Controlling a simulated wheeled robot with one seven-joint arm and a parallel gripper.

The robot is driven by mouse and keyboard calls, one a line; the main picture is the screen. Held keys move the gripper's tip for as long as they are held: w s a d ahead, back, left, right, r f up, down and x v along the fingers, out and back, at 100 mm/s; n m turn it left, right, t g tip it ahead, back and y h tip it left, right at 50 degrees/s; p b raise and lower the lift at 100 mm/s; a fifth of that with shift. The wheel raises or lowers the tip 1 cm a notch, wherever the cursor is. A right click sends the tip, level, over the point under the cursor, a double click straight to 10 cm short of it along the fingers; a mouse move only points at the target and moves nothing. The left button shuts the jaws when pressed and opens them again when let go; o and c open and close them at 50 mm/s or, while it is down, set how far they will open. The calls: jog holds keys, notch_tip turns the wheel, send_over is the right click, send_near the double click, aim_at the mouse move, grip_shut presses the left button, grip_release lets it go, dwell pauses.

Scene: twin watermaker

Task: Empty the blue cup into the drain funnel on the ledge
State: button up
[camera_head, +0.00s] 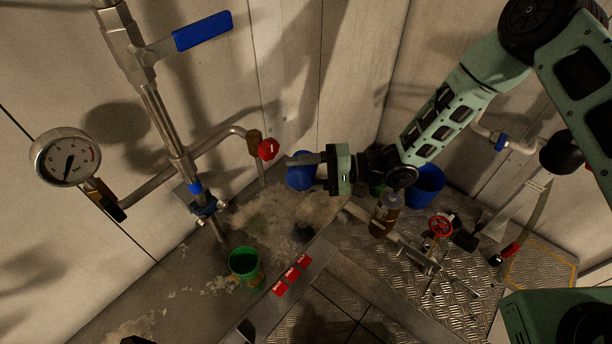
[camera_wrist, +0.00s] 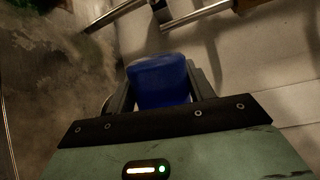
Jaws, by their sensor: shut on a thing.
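My gripper (camera_head: 308,160) is shut on the blue cup (camera_head: 300,182) and holds it above the ledge (camera_head: 190,292). In the wrist view the blue cup (camera_wrist: 160,80) sits between the two fingers (camera_wrist: 158,92). Its mouth and contents do not show, and I cannot tell how far it is tilted.
A green cup (camera_head: 245,264) stands on the ledge, left of red labels (camera_head: 291,275). A red-knobbed tap (camera_head: 266,149) is close left of my gripper. A pressure gauge (camera_head: 66,157) is farther left. A blue bucket (camera_head: 426,184) and a brown bottle (camera_head: 385,215) stand right.

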dwell(1.1)
jog(key=shift+s+f+n, duration=0.3)
jog(key=shift+s+n, duration=0.1)
jog(key=shift+n, duration=0.5)
jog(key=shift+f+n+h, duration=0.3)
jog(key=shift+f+n, duration=0.05)
jog(key=shift+n, duration=0.25)
jog(key=shift+s+p, duration=0.1)
jog(key=shift+p, duration=0.2)
